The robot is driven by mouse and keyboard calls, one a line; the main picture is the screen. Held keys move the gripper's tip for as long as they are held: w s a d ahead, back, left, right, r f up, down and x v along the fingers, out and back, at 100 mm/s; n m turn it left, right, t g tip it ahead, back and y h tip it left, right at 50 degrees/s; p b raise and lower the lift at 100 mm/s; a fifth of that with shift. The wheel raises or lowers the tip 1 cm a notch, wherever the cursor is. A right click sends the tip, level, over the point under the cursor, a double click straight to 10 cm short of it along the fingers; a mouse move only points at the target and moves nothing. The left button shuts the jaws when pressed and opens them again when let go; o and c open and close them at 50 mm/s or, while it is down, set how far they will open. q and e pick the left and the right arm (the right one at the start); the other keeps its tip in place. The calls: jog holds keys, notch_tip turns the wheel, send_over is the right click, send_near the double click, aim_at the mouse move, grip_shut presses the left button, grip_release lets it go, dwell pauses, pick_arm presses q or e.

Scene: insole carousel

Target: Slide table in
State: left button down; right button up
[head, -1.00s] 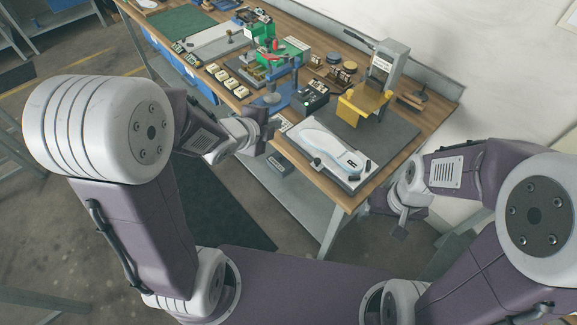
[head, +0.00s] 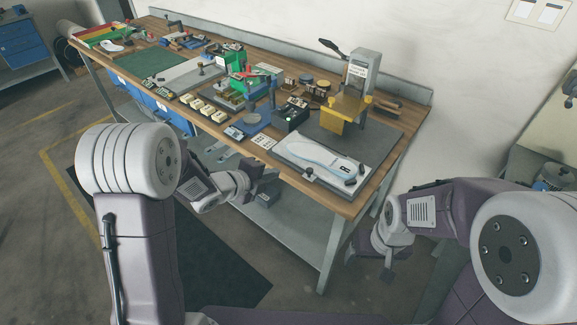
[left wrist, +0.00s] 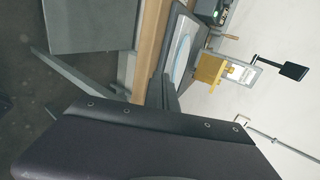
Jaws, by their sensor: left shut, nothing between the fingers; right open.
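A white slide table (head: 338,181) carries a white and pale blue insole (head: 325,158) at the near right of the workbench, on a dark grey mat. A small black knob (head: 309,171) stands at its front edge. A yellow-fronted press (head: 345,108) stands behind it. My left gripper (head: 268,184) is shut and empty, in front of the bench edge, left of the slide table and apart from it. The slide table also shows partly in the left wrist view (left wrist: 178,38), behind a dark finger-like bar. My right gripper (head: 386,275) is open, low, right of the bench corner, touching nothing.
The wooden workbench (head: 375,187) has a metal leg and a lower shelf under it. A green device (head: 241,82), a black box (head: 290,117) and several pale blocks crowd its middle and left. The wall stands close behind. Floor in front is clear.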

aim_at(295, 162)
pick_arm(q)
jog(key=shift+w+d+f+p, duration=0.1)
jog(key=shift+w+d+f, duration=0.25)
jog(key=shift+w+d, duration=0.55)
jog(key=shift+w+d+f+p, duration=0.1)
jog(key=shift+w+d+f, duration=0.25)
jog(key=shift+w+d, duration=0.6)
jog(key=shift+w+d+f+p, duration=0.1)
jog(key=shift+w+d+f, duration=0.3)
jog(key=shift+w, duration=0.9)
pick_arm(e)
jog(key=shift+r, duration=0.2)
